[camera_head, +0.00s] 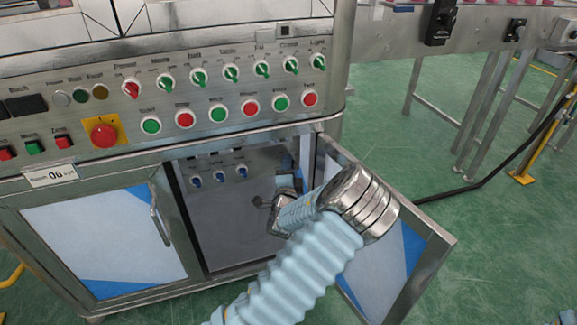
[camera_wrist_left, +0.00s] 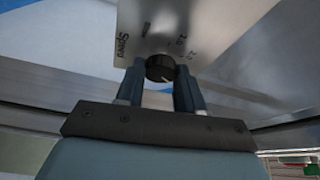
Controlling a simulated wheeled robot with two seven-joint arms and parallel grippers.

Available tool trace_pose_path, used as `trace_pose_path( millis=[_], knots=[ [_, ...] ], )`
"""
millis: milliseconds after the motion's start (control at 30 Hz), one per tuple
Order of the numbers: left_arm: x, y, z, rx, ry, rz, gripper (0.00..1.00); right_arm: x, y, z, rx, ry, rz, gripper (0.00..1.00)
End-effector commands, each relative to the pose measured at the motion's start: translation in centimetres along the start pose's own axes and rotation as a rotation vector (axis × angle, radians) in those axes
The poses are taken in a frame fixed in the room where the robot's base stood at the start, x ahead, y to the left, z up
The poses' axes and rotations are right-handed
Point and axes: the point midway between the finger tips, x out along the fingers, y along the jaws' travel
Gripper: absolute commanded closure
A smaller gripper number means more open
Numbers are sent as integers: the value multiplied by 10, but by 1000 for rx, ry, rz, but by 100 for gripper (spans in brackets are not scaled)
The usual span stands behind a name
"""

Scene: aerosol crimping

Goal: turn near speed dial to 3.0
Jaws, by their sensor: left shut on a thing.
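The speed dial (camera_wrist_left: 160,68) is a small black round knob with a pale pointer line, seen in the left wrist view. It sits on a light grey panel (camera_wrist_left: 185,25) with a "Speed" label and small scale numerals, hard to read exactly. My left gripper (camera_wrist_left: 160,80) is shut on the dial, one finger on each side. In the head view my left arm reaches into the open cabinet, and the left gripper (camera_head: 268,205) is partly hidden behind my wrist. The dial cannot be made out there. My right gripper is not in view.
The open cabinet door (camera_head: 425,255) stands close to the right of my left arm. Several blue knobs (camera_head: 218,176) are on the inner panel. Above is a control console with an emergency stop (camera_head: 103,134). A conveyor (camera_head: 480,35) stands at upper right, with free green floor between.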

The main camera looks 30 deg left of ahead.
Motion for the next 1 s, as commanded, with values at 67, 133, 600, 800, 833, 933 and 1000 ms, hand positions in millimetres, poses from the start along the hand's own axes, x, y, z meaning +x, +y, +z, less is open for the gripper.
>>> trace_pose_path(
  millis=[67,133,600,800,833,933,1000],
  knots=[
    [0,0,-1,11,2,6,93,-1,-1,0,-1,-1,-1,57],
    [0,0,-1,17,1,8,93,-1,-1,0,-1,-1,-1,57],
    [0,1,-1,20,1,10,52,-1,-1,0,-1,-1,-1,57],
    [0,0,0,20,1,9,37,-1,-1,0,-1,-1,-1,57],
    [0,0,0,20,1,9,37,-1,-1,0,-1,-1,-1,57],
    [0,0,0,20,1,9,37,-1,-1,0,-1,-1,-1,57],
    [-2,0,0,20,0,9,37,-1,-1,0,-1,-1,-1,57]
  ],
)
